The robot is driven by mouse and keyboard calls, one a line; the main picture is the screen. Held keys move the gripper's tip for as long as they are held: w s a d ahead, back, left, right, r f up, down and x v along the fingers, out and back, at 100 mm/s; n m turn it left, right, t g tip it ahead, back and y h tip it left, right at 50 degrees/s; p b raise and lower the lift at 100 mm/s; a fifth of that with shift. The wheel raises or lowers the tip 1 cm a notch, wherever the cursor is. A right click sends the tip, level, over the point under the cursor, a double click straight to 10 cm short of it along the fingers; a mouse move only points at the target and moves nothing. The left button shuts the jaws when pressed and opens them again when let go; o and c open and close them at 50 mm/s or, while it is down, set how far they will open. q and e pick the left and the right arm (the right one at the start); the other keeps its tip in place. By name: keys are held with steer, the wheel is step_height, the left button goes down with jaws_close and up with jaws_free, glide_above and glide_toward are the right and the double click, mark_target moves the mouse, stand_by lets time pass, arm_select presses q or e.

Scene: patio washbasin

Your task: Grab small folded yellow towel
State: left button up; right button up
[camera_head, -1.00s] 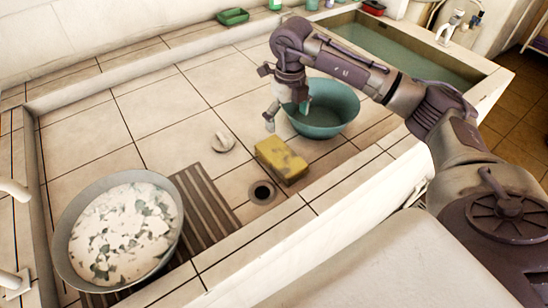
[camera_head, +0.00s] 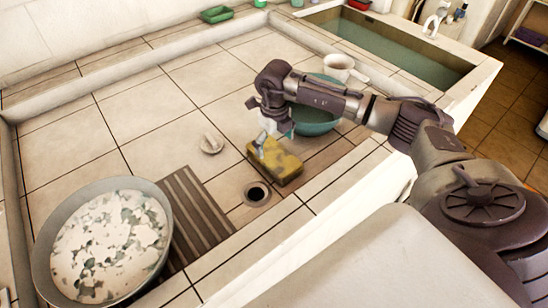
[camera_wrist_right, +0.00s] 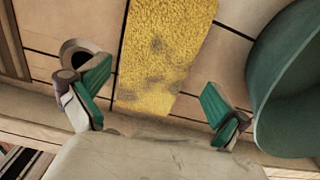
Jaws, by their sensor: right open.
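The small folded yellow towel (camera_head: 277,164) lies on the tiled basin floor, with grey stains on it. In the right wrist view the towel (camera_wrist_right: 166,55) runs from the top edge down between my fingers. My right gripper (camera_head: 266,141) is at the towel's upper left part in the head view. In the wrist view the right gripper (camera_wrist_right: 155,100) is open, its green-padded fingers apart on either side of the towel; I cannot tell whether they touch it. My left gripper is not in view.
A teal basin (camera_head: 318,120) stands close to the towel's right, partly behind my arm. A drain hole (camera_head: 257,194) is just in front. A whitish stone (camera_head: 211,144) and slatted mat (camera_head: 196,212) lie left, beside a large bowl (camera_head: 164,235). Tiles farther back are clear.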

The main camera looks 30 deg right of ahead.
mark_target(274, 153)
step_height(274, 153, down, 5)
steer(key=shift+s+a+p, duration=0.15)
steer(key=shift+p, duration=0.3)
steer(key=c, duration=1)
steer(key=shift+o, duration=0.2)
